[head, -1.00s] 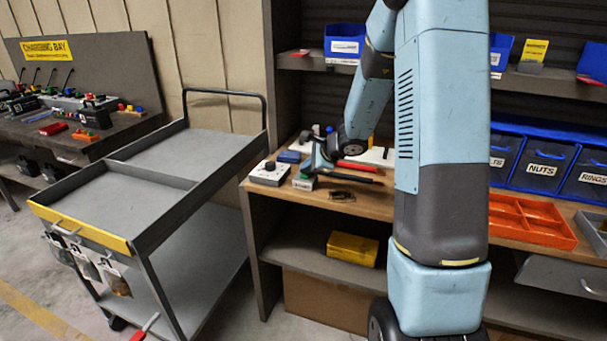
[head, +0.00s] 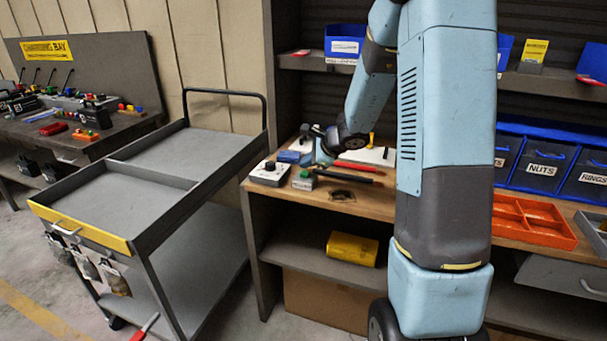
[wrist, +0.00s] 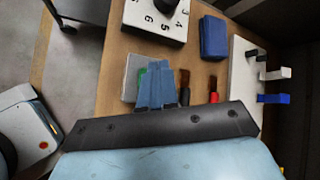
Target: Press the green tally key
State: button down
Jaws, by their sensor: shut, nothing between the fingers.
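The green tally key (head: 303,175) sits on a small grey box (head: 304,184) near the front left of the workbench. In the wrist view, the green key (wrist: 141,84) shows only in part, beside and partly behind my blue fingers; its box (wrist: 131,70) shows around it. My gripper (wrist: 154,66) is shut and empty, with its fingers side by side over the box's right part. In the head view, my gripper (head: 309,157) is just behind the key and appears apart from it. The exact height of the fingertips above the box cannot be told.
A white dial box (head: 269,173) stands left of the key, with a blue block (head: 289,156) behind. Red and black-handled tools (head: 355,168) lie to the right, near a white board (wrist: 242,80) with blocks. An orange tray (head: 530,220) is farther right. A grey cart (head: 90,205) stands left.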

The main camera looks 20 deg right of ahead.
aim_at(307, 174)
jog(key=shift+r, duration=0.1)
jog(key=shift+r, duration=2.4)
jog(key=s+a+r+n+g, duration=0.1)
jog(key=s+a+r+n, duration=0.2)
jog(key=s+r+n, duration=0.45)
jog(key=s+a+r+n+g, duration=0.1)
jog(key=s+a+r+n, duration=0.25)
jog(key=s, duration=0.65)
jog(key=s+d+r+n+h, duration=0.2)
jog(key=s+n, duration=0.2)
jog(key=s, duration=0.5)
jog(key=s+d+r+n+h, duration=0.2)
jog(key=s+d+n+h, duration=0.1)
jog(key=s, duration=0.6)
jog(key=shift+s+d+n, duration=0.3)
jog(key=shift+s+n, duration=0.05)
jog(key=shift+n, duration=0.55)
jog(key=c, duration=1.8)
grip_release()
